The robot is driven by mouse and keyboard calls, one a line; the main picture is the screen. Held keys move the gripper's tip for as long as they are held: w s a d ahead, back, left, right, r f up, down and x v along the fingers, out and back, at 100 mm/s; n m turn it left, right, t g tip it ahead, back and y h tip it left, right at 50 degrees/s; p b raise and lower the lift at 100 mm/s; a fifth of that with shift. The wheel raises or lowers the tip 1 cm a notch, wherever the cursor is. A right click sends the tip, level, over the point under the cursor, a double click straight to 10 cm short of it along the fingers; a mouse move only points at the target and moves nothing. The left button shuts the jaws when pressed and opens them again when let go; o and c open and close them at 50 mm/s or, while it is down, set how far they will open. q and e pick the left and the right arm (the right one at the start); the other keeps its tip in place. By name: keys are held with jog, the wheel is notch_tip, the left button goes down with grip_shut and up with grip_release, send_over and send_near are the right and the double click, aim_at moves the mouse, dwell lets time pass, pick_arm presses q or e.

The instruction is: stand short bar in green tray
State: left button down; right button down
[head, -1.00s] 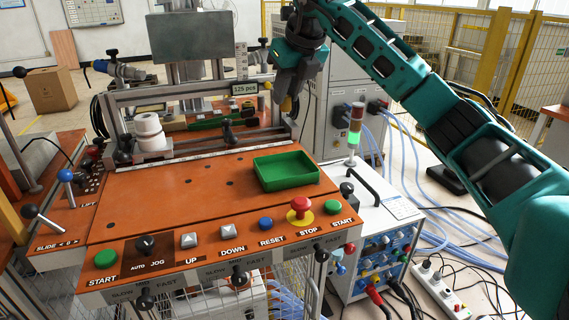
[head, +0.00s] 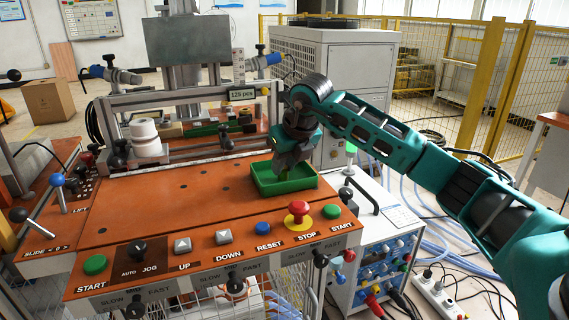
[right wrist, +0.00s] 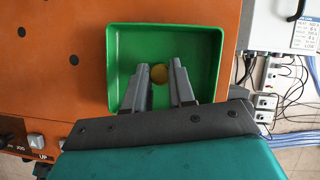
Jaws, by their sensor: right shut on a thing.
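The green tray (head: 262,182) lies on the orange machine top, near its right edge. My right gripper (head: 281,172) is over the tray, pointing down, with its fingertips low inside the tray's outline. In the right wrist view, my right gripper (right wrist: 160,82) is shut on the short bar (right wrist: 158,73), whose round, yellowish end shows between the fingertips. The bar appears upright. I cannot tell whether its lower end touches the tray floor. The tray's walls (right wrist: 112,60) surround the fingers in that view, and the rest of its floor looks empty. My left gripper is not in view.
A row of buttons, with a red stop button (head: 299,210), runs along the panel's front edge. White rolls (head: 145,135) stand at the back left. A signal light (head: 350,150) stands right of the tray. The orange surface left of the tray is clear.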

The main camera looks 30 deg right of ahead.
jog(key=shift+r, duration=0.1)
jog(key=c, duration=1.1)
grip_release()
jog(key=shift+c, duration=0.2)
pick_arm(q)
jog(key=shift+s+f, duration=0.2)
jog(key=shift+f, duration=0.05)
pick_arm(e)
jog(key=shift+o, duration=1)
jog(key=shift+r, duration=0.15)
pick_arm(q)
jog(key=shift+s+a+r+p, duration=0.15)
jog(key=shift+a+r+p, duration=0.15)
jog(key=shift+p, duration=0.35)
pick_arm(e)
jog(key=v, duration=1.1)
jog(key=shift+s+r, duration=0.2)
jog(key=shift+r, duration=0.15)
